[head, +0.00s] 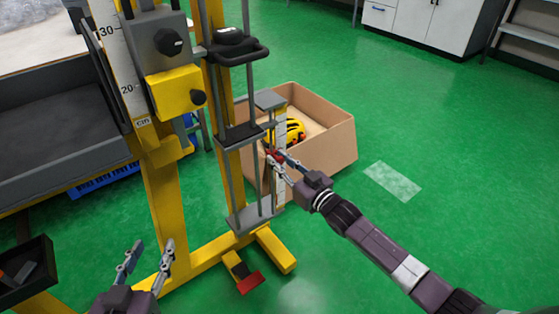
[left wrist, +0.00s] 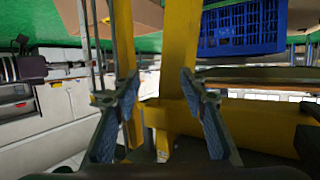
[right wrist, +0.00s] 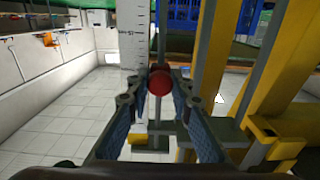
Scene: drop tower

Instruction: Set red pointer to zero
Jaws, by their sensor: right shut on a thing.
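The red pointer (head: 270,155) is on the slim right-hand upright of the drop tower, beside a white scale strip (head: 280,130). In the right wrist view its round red knob (right wrist: 160,83) is between the fingertips, with the graduated scale (right wrist: 132,35) just left of it. My right gripper (head: 280,161) is shut on the pointer's knob. Its exact reading on the scale cannot be made out. My left gripper (head: 150,252) is open and empty, low in front of the tower; its spread fingers also show in the left wrist view (left wrist: 158,85).
The yellow tower frame (head: 170,200) stands between my grippers, with a black carriage (head: 240,132) on its rods. A cardboard box (head: 325,140) holding a yellow helmet (head: 290,131) is behind. A red pedal (head: 250,283) sits at the base. Green floor is clear at right.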

